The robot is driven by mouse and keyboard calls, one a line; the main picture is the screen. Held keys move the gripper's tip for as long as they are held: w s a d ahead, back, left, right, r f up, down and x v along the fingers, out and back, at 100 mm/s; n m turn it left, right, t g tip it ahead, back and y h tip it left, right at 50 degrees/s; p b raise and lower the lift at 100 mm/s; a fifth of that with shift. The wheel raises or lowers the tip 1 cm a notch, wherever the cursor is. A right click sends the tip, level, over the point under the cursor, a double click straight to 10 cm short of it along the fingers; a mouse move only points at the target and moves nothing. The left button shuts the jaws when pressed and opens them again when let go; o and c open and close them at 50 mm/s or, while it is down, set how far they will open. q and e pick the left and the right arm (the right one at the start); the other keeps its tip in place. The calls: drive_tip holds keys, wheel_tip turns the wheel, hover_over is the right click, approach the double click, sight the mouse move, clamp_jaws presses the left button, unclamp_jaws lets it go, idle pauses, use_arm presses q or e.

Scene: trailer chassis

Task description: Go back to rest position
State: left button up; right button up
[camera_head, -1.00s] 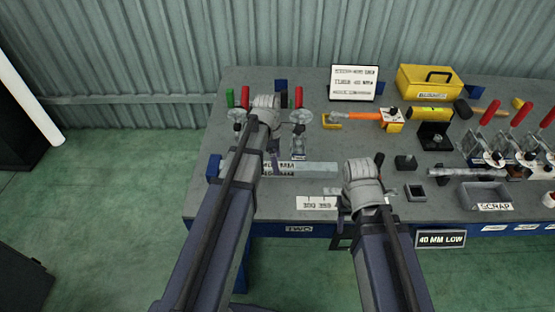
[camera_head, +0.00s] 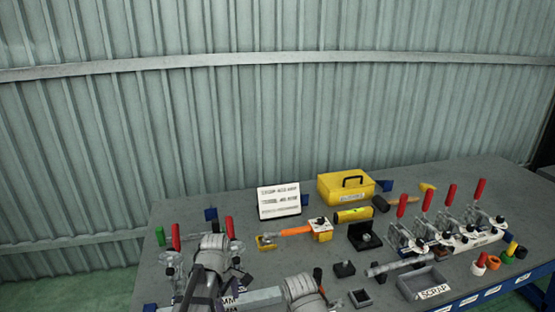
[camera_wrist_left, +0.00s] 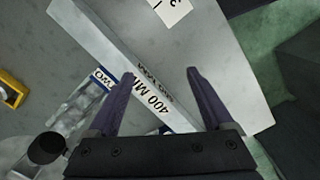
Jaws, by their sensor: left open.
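My left gripper (camera_wrist_left: 160,73) is open in the left wrist view, its two dark fingers spread apart. A long pale bar (camera_wrist_left: 98,36) runs diagonally behind the fingers, with a "400 MM" marking beside it; I cannot tell how far below the fingers it lies. The bar (camera_head: 262,297) shows between my two wrists. My right wrist (camera_head: 303,292) is at the bottom edge; its finger opening is hidden.
The grey bench (camera_head: 215,226) carries red-handled clamps (camera_head: 440,225), a yellow toolbox (camera_head: 345,187), a sign (camera_head: 279,201), an orange-handled tool (camera_head: 296,231) and a scrap tray (camera_head: 425,280). A corrugated wall (camera_head: 280,110) rises behind.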

use_arm(q)
drive_tip(key=s+d+m+y, duration=0.1)
drive_tip(key=s+d+m, duration=0.8)
drive_tip(key=m, duration=0.9)
drive_tip(key=s, duration=0.3)
drive_tip(key=shift+s+d+y, duration=0.25)
drive_tip(key=shift+s+y, duration=0.15)
